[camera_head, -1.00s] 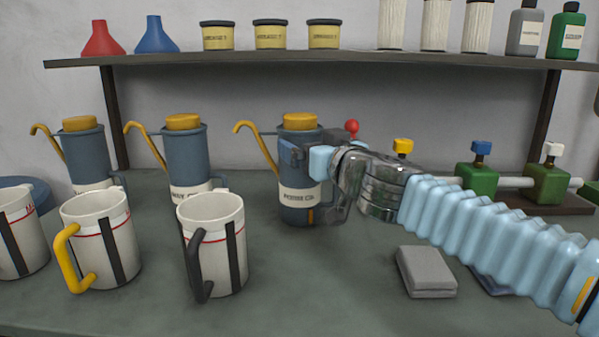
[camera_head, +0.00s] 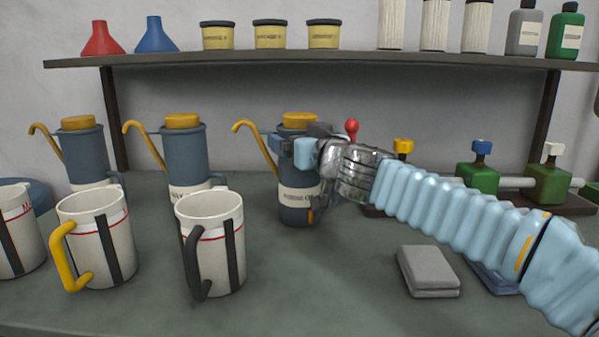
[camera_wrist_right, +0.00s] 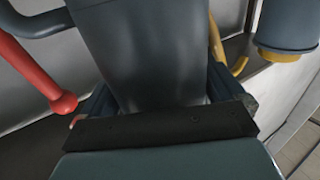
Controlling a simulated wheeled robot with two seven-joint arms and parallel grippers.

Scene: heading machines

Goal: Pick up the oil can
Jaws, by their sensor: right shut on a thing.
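Three blue-grey oil cans with yellow caps and yellow curved spouts stand in a row on the bench: a left one (camera_head: 80,153), a middle one (camera_head: 187,155) and a right one (camera_head: 296,207) with a cream label. My right gripper (camera_head: 292,147) reaches in from the right and is shut on the upper body of the right oil can, just below its cap. The can looks upright, its base at bench level. In the right wrist view the can's body (camera_wrist_right: 150,50) fills the space between the fingers. The gripper hides part of the can. My left gripper is not in view.
Several mugs, such as one with a black handle (camera_head: 212,250), stand in front of the cans. A shelf (camera_head: 330,60) runs above them. A folded grey cloth (camera_head: 428,270) lies at the right. Green valves (camera_head: 478,180) and a red-knobbed lever (camera_head: 352,127) stand behind my arm.

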